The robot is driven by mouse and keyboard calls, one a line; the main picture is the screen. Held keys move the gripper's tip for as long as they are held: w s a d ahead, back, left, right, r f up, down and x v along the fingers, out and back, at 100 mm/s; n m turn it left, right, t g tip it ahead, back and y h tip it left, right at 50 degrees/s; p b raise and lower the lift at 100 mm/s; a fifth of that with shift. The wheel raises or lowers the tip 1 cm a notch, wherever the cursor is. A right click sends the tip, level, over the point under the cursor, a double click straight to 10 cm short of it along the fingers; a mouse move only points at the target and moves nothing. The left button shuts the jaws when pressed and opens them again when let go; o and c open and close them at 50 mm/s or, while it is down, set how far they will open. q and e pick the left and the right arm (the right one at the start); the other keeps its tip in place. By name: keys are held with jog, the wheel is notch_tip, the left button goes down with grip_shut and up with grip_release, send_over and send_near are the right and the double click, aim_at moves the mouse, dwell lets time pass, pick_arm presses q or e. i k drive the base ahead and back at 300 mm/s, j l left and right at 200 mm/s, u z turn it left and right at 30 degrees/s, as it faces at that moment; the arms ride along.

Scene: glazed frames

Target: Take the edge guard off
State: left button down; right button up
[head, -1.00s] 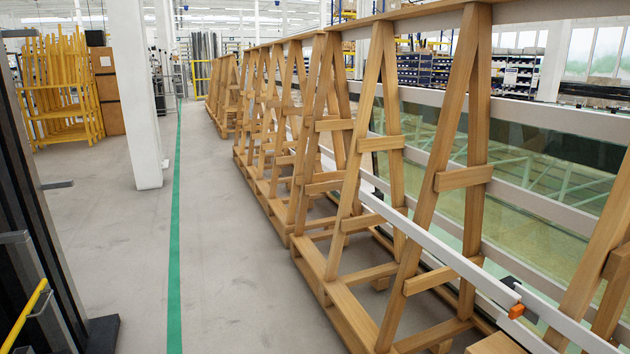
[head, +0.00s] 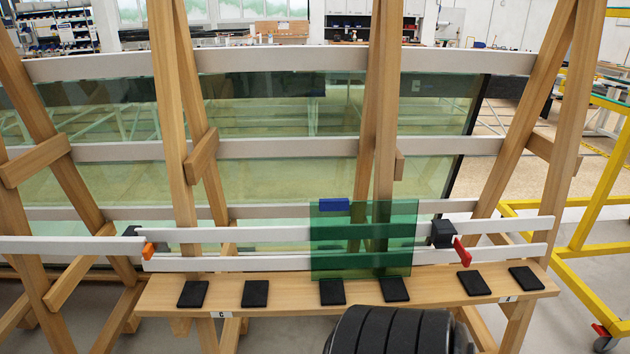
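A small green glass pane (head: 362,238) stands upright against the white rails of the wooden rack, above its ledge. A small blue piece (head: 334,204) sits on the pane's top edge, left of its middle; it looks like the edge guard. A black block (head: 443,233) with a red lever (head: 462,251) is on the rails to the right of the pane, apart from it. Neither of my grippers shows in the head view.
The rack's wooden ledge (head: 272,294) carries several black pads, with labels C and A. An orange-tipped fitting (head: 148,251) is at the left rail ends. A black ribbed rounded part, apparently mine, is at the bottom. A yellow frame (head: 592,200) stands at right.

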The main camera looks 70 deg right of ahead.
aim_at(328, 203)
jog(key=k+l+z, duration=0.1)
jog(key=z, duration=2.1)
